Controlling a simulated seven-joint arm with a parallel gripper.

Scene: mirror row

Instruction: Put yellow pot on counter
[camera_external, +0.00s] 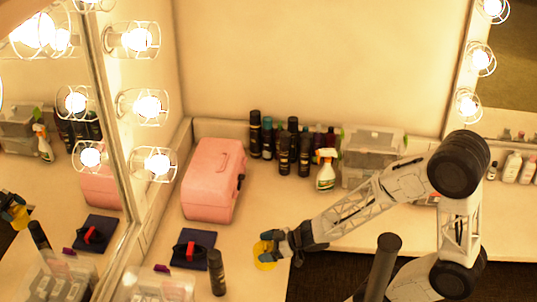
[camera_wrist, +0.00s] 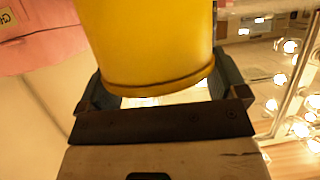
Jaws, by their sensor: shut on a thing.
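The yellow pot (camera_external: 265,254) is between the fingers of my gripper (camera_external: 274,249), at the front part of the counter (camera_external: 262,212) in the external view. In the wrist view the yellow pot (camera_wrist: 150,45) fills the upper middle, with the fingers of my gripper (camera_wrist: 160,95) on both sides of it. My gripper is shut on the pot. I cannot tell whether the pot's lower end touches the counter or hangs just above it.
A pink case (camera_external: 212,180) stands behind the pot to the left. Several bottles (camera_external: 285,145) and a clear organizer (camera_external: 372,152) line the back.

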